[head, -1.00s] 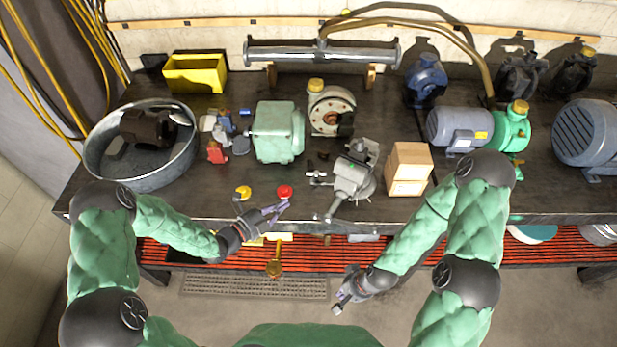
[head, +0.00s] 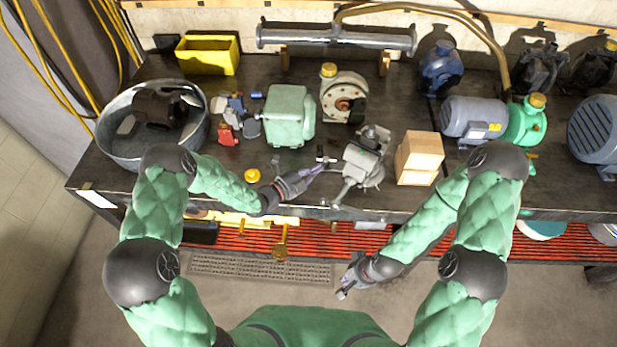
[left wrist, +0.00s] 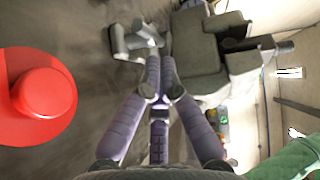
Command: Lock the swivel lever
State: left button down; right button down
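The grey bench vise (head: 362,168) stands near the bench's front edge, in the middle. A small lever with a dark end (head: 321,154) sticks out on its left; I take it as the swivel lever. My left gripper (head: 318,168) is just left of the vise, its tips close to that lever. In the left wrist view its fingers (left wrist: 159,62) come together at the tips, with a grey bar-like handle (left wrist: 136,42) right at them; contact is unclear. My right gripper (head: 347,279) hangs in front of the bench, apart from everything, with its fingers apart.
A red button (left wrist: 42,93) is close beside the left gripper in the wrist view. A yellow button (head: 252,176) sits left of it. A green motor housing (head: 289,115) stands behind, a cardboard box (head: 419,158) right of the vise. A metal tub (head: 118,147) is far left.

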aim_at(318, 159)
pick_arm(q)
jog(key=shift+w+f, duration=0.2)
jog(key=shift+w, duration=0.6)
jog(key=b, duration=0.2)
jog(key=w+a+b, duration=0.1)
jog(key=b, duration=0.1)
jog(key=shift+f, duration=0.2)
jog(key=shift+w+b, duration=0.25)
jog(key=shift+b, duration=0.55)
jog(key=shift+w+a+r, duration=0.1)
jog(key=shift+r, duration=0.15)
